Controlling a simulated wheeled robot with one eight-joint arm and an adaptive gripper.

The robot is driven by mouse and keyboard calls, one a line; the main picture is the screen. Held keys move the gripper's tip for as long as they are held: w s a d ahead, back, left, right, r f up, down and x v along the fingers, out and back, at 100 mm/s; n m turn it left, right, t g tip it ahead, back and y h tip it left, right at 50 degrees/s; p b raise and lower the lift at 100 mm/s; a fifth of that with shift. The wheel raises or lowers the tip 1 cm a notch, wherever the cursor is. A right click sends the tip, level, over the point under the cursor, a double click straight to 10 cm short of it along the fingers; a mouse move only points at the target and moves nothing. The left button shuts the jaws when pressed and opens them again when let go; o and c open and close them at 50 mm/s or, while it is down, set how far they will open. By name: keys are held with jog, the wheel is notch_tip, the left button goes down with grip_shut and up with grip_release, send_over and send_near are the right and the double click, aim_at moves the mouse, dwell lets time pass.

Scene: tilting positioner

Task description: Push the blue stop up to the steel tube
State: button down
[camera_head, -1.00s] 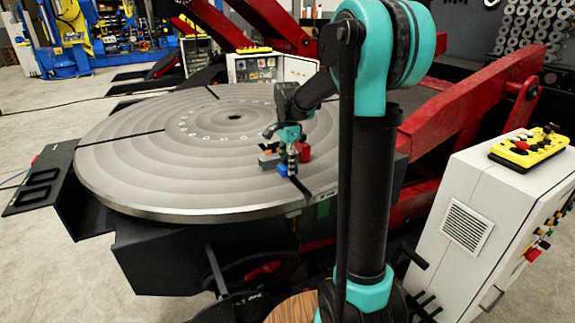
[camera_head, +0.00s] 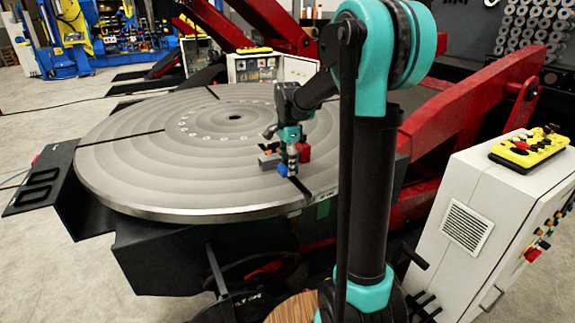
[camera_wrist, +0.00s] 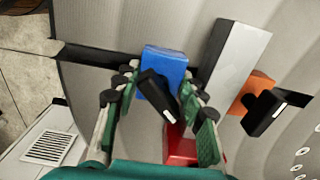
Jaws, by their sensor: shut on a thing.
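The blue stop (camera_wrist: 165,68) sits on the round grey table at the dark radial slot, with a black lever (camera_wrist: 158,95) on it. My gripper (camera_wrist: 160,78) is shut on the blue stop, with a finger on either side of it. The steel tube (camera_wrist: 236,58) lies to the right of the stop in the wrist view, with a narrow gap seen between them; the right finger partly hides this area.
An orange block (camera_wrist: 252,90) with a black lever (camera_wrist: 270,112) is on the tube's far side. A red block (camera_wrist: 181,147) stands close by my right finger, partly hidden. The rest of the round table (camera_head: 150,180) is bare. A white control cabinet (camera_head: 480,215) stands at right.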

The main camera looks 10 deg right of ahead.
jog(key=shift+w+a, duration=0.1)
jog(key=shift+w, duration=0.2)
jog(key=shift+s, duration=0.3)
dwell(0.3)
jog(key=c, duration=0.8)
grip_release()
jog(key=o, duration=0.5)
jog(key=shift+r, duration=3.5)
